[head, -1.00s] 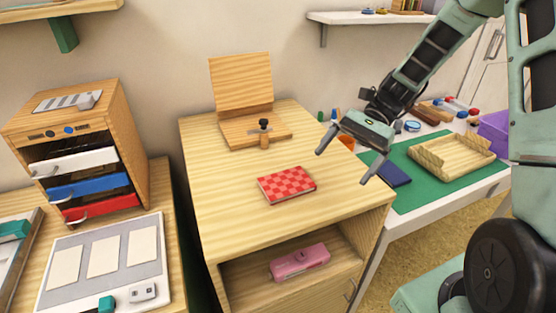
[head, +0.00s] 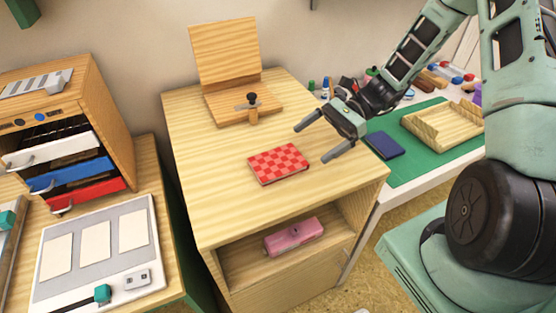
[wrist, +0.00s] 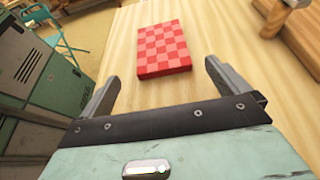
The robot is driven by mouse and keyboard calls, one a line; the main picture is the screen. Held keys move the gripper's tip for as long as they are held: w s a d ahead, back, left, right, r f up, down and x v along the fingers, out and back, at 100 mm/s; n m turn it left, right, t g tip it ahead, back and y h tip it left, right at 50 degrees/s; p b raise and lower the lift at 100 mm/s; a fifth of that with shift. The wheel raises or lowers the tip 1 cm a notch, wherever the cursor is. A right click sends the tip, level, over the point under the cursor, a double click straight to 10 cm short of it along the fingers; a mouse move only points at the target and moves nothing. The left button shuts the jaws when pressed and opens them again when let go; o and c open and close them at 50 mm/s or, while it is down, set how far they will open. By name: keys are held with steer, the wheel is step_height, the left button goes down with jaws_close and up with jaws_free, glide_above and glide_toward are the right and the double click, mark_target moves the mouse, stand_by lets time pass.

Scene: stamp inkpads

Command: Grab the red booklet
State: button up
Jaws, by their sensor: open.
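The red booklet (head: 279,163) has a checked red cover and lies flat on top of the wooden cabinet, near its front edge. In the wrist view the booklet (wrist: 163,49) lies ahead of my fingertips, between their lines, with bare wood in between. My gripper (head: 311,141) is open and empty, to the right of the booklet and above the cabinet top. Its two fingers also show in the wrist view (wrist: 158,82), spread wide apart. Nothing covers the booklet.
A wooden stand with a clamp knob (head: 252,99) stands behind the booklet on the cabinet (head: 205,180). A pink case (head: 294,236) lies in the open shelf below. A dark blue booklet (head: 384,146) and a wooden tray (head: 440,125) lie on the green mat at right.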

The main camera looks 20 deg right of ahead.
mark_target(290, 157)
steer(key=shift+p+x, duration=0.65)
steer(key=shift+x, duration=2.35)
steer(key=shift+w+f, duration=0.1)
steer(key=c, duration=1.1)
